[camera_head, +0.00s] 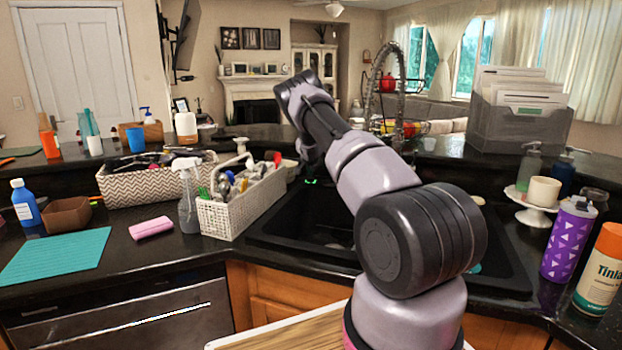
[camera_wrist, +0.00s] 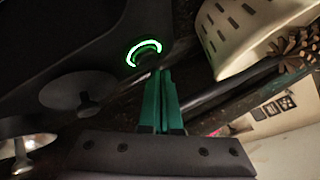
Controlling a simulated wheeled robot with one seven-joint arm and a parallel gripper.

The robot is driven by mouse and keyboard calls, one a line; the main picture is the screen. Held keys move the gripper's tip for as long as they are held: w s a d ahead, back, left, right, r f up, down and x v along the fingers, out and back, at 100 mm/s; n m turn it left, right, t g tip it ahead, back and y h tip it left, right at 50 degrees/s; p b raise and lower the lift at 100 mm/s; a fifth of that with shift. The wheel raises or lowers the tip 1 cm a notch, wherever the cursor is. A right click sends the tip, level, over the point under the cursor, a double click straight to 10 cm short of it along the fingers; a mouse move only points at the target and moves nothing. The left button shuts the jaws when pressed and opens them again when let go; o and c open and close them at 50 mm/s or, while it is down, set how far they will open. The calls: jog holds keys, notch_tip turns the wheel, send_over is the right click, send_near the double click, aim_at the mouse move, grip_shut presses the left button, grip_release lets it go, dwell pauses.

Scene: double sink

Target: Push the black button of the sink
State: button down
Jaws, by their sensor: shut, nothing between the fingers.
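The black button (camera_wrist: 146,55) shows in the wrist view with a glowing green ring around it, on a dark surface. In the head view a small green glow (camera_head: 311,181) shows at the back rim of the black sink (camera_head: 290,244). My gripper (camera_wrist: 161,74) has green fingers, pressed together and empty. In the wrist view its tips are just below and right of the ring, very close to it; I cannot tell whether they touch. In the head view my arm reaches over the sink, and the fingers are not clearly visible there.
A dark round disc with a knob (camera_wrist: 78,90) lies left of the button in the wrist view. A white basket of utensils (camera_head: 240,205) and a spray bottle (camera_head: 188,200) stand left of the sink. The tall spring faucet (camera_head: 371,85) rises behind my arm.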

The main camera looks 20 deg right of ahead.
jog(key=shift+r, duration=3)
jog(key=shift+r, duration=0.1)
notch_tip(320, 180, up, 14)
jog(key=y, duration=0.2)
send_over(310, 179)
jog(key=s+a, duration=0.4)
jog(key=s, duration=0.3)
jog(key=s+a+r+n+y, duration=0.1)
jog(key=s+a+r, duration=0.4)
jog(key=s+r, duration=0.25)
jog(key=s+a+r+n+y, duration=0.2)
jog(key=s+a+r, duration=0.3)
jog(key=s, duration=0.4)
jog(key=s+a+r+n+y, duration=0.1)
jog(key=s+a+r, duration=0.2)
jog(key=s, duration=0.6)
jog(key=s+a+r+n, duration=0.2)
jog(key=s+a+r, duration=0.15)
jog(key=s, duration=0.45)
jog(key=s+a+f+n, duration=0.1)
jog(key=s+a+f, duration=0.1)
jog(key=s, duration=0.8)
jog(key=s+a+f+n+g, duration=0.1)
jog(key=s+a+f+n, duration=0.1)
jog(key=s, duration=0.8)
jog(key=shift+s+h, duration=0.15)
jog(key=shift+h, duration=0.15)
